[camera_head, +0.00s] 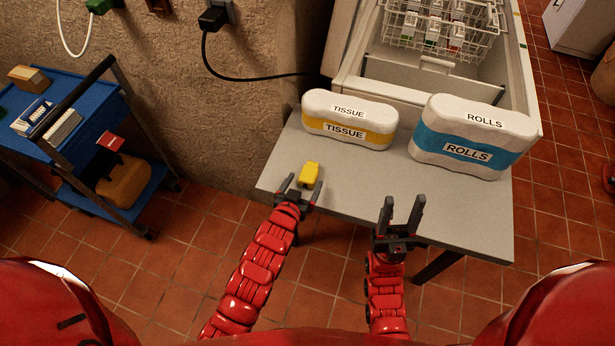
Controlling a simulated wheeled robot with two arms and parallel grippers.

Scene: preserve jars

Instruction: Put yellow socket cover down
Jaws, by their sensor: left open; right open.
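The yellow socket cover (309,174) is a small yellow block at the left end of the grey table (461,216). My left gripper (299,187) is open, with its fingers just around or beside the near end of the cover. I cannot tell whether the fingers touch it. The cover appears to rest on the table top. My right gripper (401,212) is open and empty at the table's front edge, with its fingers pointing away from me.
A TISSUE pack (350,112) and a ROLLS pack (447,128) stand at the back of the table. Behind them is an open chest freezer (355,58) with a wire basket. A blue cart (75,94) stands left. A black plug (213,18) sits in the wall. The table middle is clear.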

